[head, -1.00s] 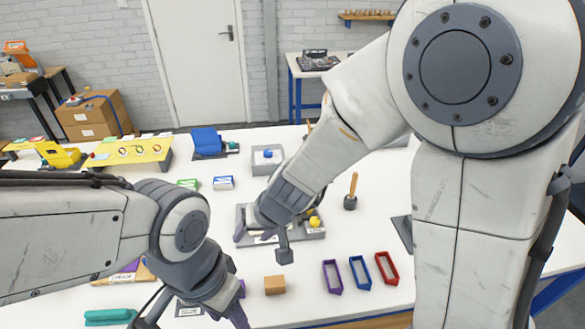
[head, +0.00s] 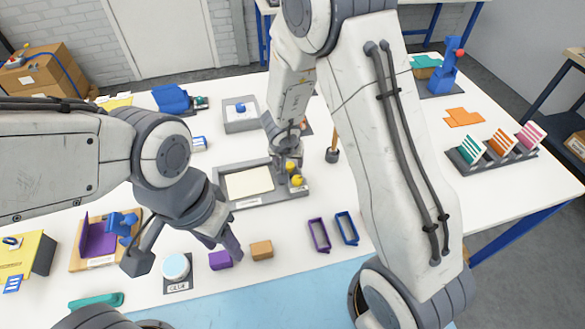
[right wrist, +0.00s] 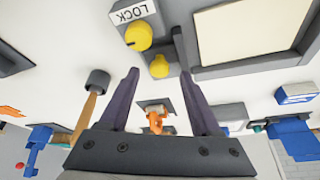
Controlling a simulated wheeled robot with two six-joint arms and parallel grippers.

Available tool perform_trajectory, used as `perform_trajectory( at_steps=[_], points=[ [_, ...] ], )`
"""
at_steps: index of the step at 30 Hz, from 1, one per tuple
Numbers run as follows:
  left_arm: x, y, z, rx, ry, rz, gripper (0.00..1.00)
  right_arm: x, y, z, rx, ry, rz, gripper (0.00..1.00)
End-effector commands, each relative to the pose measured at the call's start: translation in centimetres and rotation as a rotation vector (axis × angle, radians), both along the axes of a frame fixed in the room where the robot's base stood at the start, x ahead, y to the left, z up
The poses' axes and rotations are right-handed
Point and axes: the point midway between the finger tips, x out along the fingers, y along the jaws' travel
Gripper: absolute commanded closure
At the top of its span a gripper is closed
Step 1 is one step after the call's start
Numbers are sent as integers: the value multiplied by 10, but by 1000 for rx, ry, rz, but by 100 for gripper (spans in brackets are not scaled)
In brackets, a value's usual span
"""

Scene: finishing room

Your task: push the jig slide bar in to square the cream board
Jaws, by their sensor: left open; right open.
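The grey jig (head: 247,203) lies on the white table in the head view, with the cream board (head: 249,182) flat inside it. The board also shows in the right wrist view (right wrist: 255,28). Two yellow knobs stand at the jig's right end: a lock knob (right wrist: 138,37) beside the LOCK label, and a second knob (right wrist: 159,66), apparently on the slide bar. My right gripper (right wrist: 160,74) is open, its fingertips on either side of the second knob; contact is unclear. In the head view my right gripper (head: 287,158) is partly hidden. My left gripper (head: 222,242) is open and empty, in front of the jig.
A purple block (head: 220,260) and a wooden block (head: 261,250) lie near my left gripper, beside a glue pot (head: 176,267). Purple (head: 318,235) and blue (head: 346,228) frames lie front right. A mallet (head: 332,152) stands right of the jig. A grey tray (head: 240,115) is behind.

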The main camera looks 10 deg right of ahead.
Motion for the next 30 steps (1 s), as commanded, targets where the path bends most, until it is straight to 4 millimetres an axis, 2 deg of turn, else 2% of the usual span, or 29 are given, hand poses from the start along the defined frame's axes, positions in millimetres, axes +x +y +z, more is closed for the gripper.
perform_trajectory(
  at_steps=[1,4,14,15,20,30],
  points=[
    [0,0,-8,0,0,0,50,2,-1,-10,0,1,0,36],
    [0,0,-11,0,0,-1,50,6,-3,-16,0,0,0,36],
    [0,0,-11,-1,-1,-1,50,7,-6,-18,1,0,-4,36],
    [0,0,-11,-1,-1,-1,50,7,-6,-18,1,0,-4,39],
    [0,0,-12,-1,-1,-1,50,7,-6,-18,1,0,-5,100],
    [0,0,-12,-1,-1,-1,50,7,-7,-18,0,0,-5,100]
  ],
)
